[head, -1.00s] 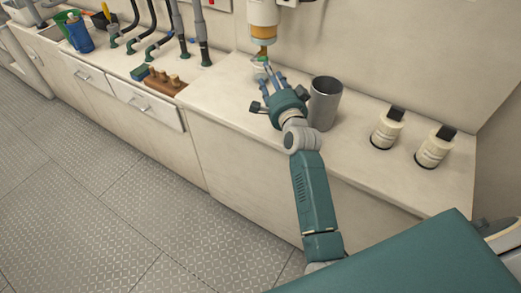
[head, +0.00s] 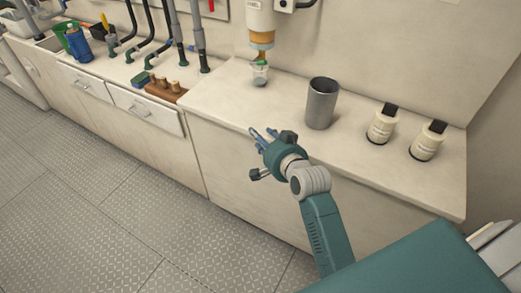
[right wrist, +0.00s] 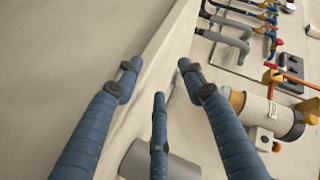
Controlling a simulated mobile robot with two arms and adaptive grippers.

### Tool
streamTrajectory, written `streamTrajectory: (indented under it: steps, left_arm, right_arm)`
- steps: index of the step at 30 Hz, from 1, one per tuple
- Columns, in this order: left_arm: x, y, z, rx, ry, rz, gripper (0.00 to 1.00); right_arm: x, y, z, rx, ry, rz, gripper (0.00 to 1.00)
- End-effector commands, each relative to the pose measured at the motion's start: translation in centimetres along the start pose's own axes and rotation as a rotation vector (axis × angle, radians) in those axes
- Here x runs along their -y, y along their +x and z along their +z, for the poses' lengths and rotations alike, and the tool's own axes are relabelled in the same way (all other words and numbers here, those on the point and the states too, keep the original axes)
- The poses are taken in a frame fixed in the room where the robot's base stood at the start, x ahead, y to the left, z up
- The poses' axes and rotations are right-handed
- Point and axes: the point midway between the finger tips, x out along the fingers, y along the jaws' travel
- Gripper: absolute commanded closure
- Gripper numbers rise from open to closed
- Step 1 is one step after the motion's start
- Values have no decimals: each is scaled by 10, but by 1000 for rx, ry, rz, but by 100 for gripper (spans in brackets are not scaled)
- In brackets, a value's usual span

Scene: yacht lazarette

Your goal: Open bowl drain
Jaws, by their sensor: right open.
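A white filter housing (head: 260,14) with an amber bowl (head: 262,39) hangs on the wall at the top centre of the head view. Just below it on the counter stands a small clear cup (head: 260,77) with a green part at its top; I cannot tell whether the green part touches the bowl. The housing also shows in the right wrist view (right wrist: 262,112), at the right. My right gripper (head: 264,143) is open and empty in front of the counter edge, apart from the bowl and cup. Its blue fingers are spread in the wrist view (right wrist: 160,78). My left gripper is not in view.
A grey metal cup (head: 321,104) stands on the counter (head: 225,105) right of the small cup. Two white bottles (head: 382,125) (head: 428,142) with black tops stand further right. Hoses (head: 198,40), a wooden block (head: 165,88) and containers are at left. The patterned floor (head: 110,200) is clear.

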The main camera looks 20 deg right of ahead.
Motion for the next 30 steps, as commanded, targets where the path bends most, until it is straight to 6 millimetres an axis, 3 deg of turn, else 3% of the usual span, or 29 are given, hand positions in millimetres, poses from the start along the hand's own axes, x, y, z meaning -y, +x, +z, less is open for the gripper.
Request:
streamTrajectory:
  steps: [7,17,19,22,26,30]
  left_arm:
    - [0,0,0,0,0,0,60]
    - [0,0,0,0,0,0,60]
    - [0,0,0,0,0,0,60]
    - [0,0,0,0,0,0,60]
    - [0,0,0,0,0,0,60]
    - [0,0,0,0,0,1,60]
  right_arm:
    - [-12,-12,18,53,-73,36,60]
    - [-13,-14,21,62,-84,42,60]
    - [-14,-13,21,63,-85,42,67]
    - [-23,-9,32,80,-98,55,67]
    - [-65,5,81,158,-162,110,67]
    - [-156,8,184,327,-307,207,67]
